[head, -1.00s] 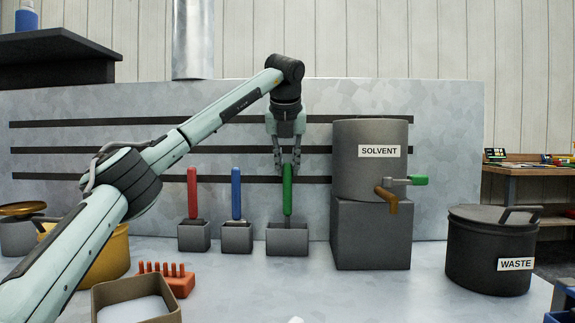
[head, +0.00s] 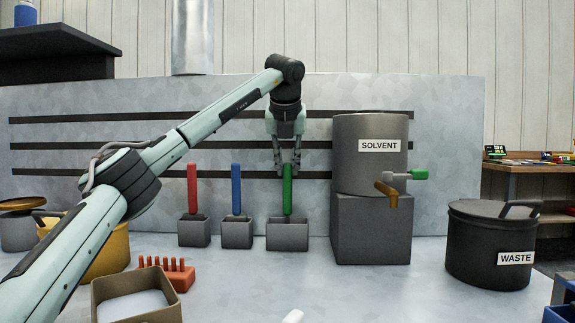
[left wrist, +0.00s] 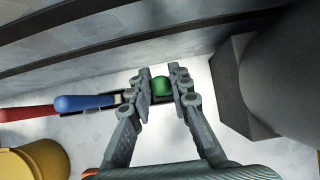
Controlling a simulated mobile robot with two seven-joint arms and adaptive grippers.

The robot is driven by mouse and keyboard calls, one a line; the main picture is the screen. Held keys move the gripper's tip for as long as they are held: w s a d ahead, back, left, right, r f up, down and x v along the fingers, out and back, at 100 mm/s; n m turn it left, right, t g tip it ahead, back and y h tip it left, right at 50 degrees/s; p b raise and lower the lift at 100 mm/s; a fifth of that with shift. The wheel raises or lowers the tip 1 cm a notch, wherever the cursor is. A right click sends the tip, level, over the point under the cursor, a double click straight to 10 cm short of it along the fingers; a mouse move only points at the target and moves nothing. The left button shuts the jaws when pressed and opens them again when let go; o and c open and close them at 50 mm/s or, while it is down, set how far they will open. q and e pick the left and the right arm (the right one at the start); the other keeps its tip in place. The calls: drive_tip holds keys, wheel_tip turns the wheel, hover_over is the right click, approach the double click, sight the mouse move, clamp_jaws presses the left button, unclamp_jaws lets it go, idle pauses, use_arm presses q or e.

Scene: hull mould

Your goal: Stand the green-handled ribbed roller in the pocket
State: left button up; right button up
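The green-handled roller (head: 287,190) stands upright in the widest grey pocket (head: 287,237), right of the blue one. Its lower end and any ribs are hidden inside the pocket. My left gripper (head: 287,168) points straight down over the handle's top. In the left wrist view the green handle top (left wrist: 163,87) sits between the two fingers, which look parted with small gaps at its sides. My left gripper also shows in that view (left wrist: 162,84).
Red-handled (head: 192,188) and blue-handled (head: 236,190) tools stand in smaller pockets to the left. The solvent drum (head: 369,170) stands on a grey block close to the right. A waste pot (head: 490,235), an orange pegged rack (head: 172,275) and an open tan box (head: 112,289) are around.

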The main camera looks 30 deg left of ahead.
use_arm(q)
drive_tip(key=o, duration=0.5)
drive_tip(key=shift+c, duration=0.2)
drive_tip(key=shift+r, duration=0.1)
drive_tip(key=v, duration=1.2)
